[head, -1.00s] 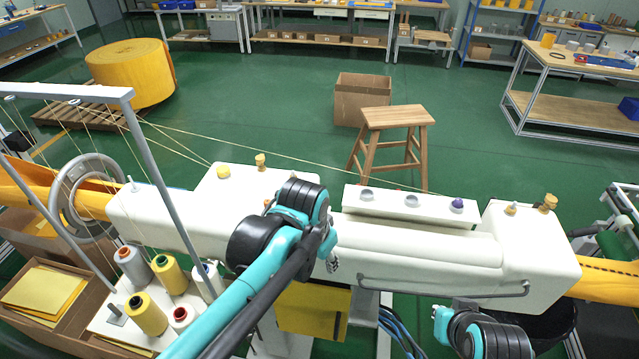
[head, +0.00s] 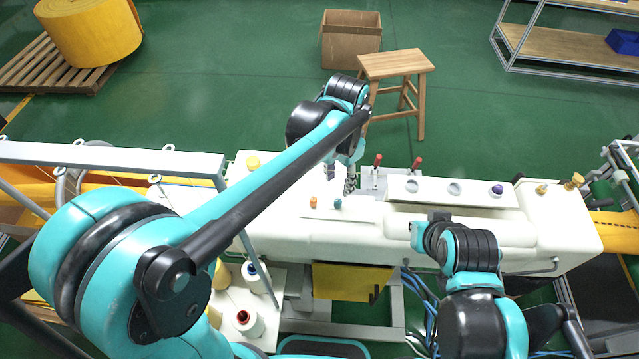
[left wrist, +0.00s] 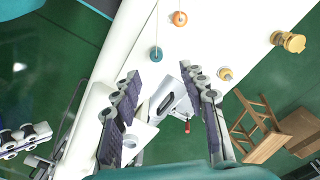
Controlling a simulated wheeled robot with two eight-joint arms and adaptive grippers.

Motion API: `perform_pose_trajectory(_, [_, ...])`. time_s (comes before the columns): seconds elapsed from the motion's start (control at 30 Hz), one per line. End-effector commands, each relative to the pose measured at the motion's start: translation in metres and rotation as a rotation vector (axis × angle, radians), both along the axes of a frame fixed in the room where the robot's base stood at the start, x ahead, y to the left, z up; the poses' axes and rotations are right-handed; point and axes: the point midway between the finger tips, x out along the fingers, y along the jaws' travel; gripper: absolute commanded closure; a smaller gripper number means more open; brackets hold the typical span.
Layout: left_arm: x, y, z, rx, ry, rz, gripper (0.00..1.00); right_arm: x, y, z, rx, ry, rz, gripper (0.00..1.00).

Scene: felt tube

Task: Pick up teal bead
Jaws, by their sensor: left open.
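The teal bead (head: 337,203) sits on the white machine top (head: 270,240), beside an orange bead (head: 312,202). In the left wrist view, the teal bead (left wrist: 155,54) lies beyond my fingertips, roughly in line with the gap, with a thin thread at it. My left gripper (head: 350,186) is over the machine, just right of the teal bead. In the left wrist view its fingers (left wrist: 165,82) are spread with nothing held. My right gripper (head: 416,236) is low over the machine's front roll; its fingers are mostly hidden in the head view.
A slotted metal block (left wrist: 170,96) and red-handled levers (head: 377,160) stand near my left gripper. A grey frame (head: 110,158) with threads crosses the left. A wooden stool (head: 393,70) stands behind.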

Motion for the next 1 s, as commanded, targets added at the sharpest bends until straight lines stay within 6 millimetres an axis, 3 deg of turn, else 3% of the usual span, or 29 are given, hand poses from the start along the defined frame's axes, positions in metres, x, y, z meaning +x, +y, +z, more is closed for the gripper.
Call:
perform_pose_trajectory(0.6, [-0.001,0.004,-0.073,-0.001,0.001,-0.001,0.57,0.0,0.0,0.006,0.0,0.0,0.0,1.0])
perform_pose_trajectory(0.87, [-0.001,0.004,-0.077,-0.001,0.001,-0.001,0.57,0.0,0.0,0.006,0.0,0.0,0.0,1.0])
perform_pose_trajectory(1.0, [-0.001,0.004,-0.077,-0.001,0.001,-0.001,0.86,0.0,0.0,0.006,0.0,0.0,0.0,1.0])
